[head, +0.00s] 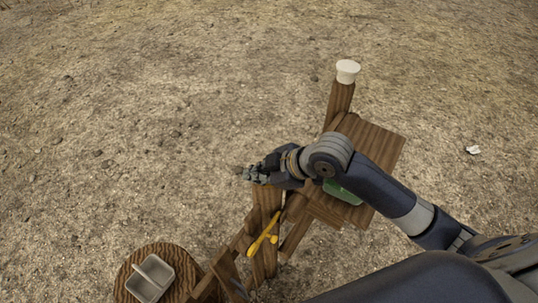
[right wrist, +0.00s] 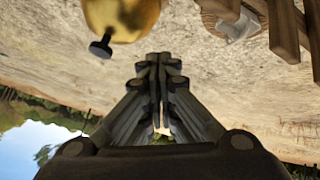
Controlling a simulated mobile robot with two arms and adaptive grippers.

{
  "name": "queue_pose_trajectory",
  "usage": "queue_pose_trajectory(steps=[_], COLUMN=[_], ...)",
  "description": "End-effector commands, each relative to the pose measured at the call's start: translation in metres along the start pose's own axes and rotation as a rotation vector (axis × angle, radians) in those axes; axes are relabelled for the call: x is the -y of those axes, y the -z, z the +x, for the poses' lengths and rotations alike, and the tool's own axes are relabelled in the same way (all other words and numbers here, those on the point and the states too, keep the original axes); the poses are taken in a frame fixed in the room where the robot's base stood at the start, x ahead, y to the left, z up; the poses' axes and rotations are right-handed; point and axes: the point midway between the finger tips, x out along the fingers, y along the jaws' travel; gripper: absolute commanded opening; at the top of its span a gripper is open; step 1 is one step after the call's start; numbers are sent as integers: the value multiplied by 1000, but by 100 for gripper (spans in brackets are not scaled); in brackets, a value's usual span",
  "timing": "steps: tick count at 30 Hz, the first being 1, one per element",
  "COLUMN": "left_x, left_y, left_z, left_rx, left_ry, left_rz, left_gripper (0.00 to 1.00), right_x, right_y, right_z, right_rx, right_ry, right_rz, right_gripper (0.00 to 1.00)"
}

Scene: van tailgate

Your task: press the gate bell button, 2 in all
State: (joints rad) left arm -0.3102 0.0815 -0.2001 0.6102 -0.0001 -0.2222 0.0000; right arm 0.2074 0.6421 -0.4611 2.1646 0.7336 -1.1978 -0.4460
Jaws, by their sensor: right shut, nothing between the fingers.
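In the right wrist view a shiny golden rounded body (right wrist: 122,17) is at the upper left, cut off by the top edge. A dark stub with a flat round end (right wrist: 101,46) sticks out from it; I cannot tell for sure that it is the bell button. My right gripper (head: 243,172) is shut and empty, in front of the wooden gate post in the head view. Its closed fingers also show in the right wrist view (right wrist: 159,58), apart from the dark stub. A yellow handle-like piece (head: 263,236) is on the post below the gripper. My left gripper is out of view.
A wooden post with a white cap (head: 347,72) and a wooden board (head: 378,145) stand behind my right arm. A green thing (head: 343,193) is partly hidden by the arm. A grey tray (head: 150,278) sits on a round wooden top (head: 127,271). Open dirt lies left.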

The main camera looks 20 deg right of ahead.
Motion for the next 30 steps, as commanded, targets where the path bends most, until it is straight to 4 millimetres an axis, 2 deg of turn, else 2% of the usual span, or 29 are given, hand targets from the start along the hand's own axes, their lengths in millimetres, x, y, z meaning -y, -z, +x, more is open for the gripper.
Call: queue_pose_trajectory(steps=[1,6,12,15,21,30], left_x=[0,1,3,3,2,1], left_y=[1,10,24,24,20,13], left_z=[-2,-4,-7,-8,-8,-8], left_rx=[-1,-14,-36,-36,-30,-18], left_ry=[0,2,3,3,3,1], left_rz=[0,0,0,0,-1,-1], left_gripper=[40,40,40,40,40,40], right_x=[-13,-39,-62,-68,-72,-72], right_y=[10,36,54,58,62,62], right_z=[-10,-39,-72,-83,-92,-92], right_rx=[-11,-47,-68,-73,-79,-80], right_ry=[-2,18,32,35,39,39], right_rz=[-60,-232,-365,-400,-426,-425], right_gripper=[0,0,0,0,0,0])
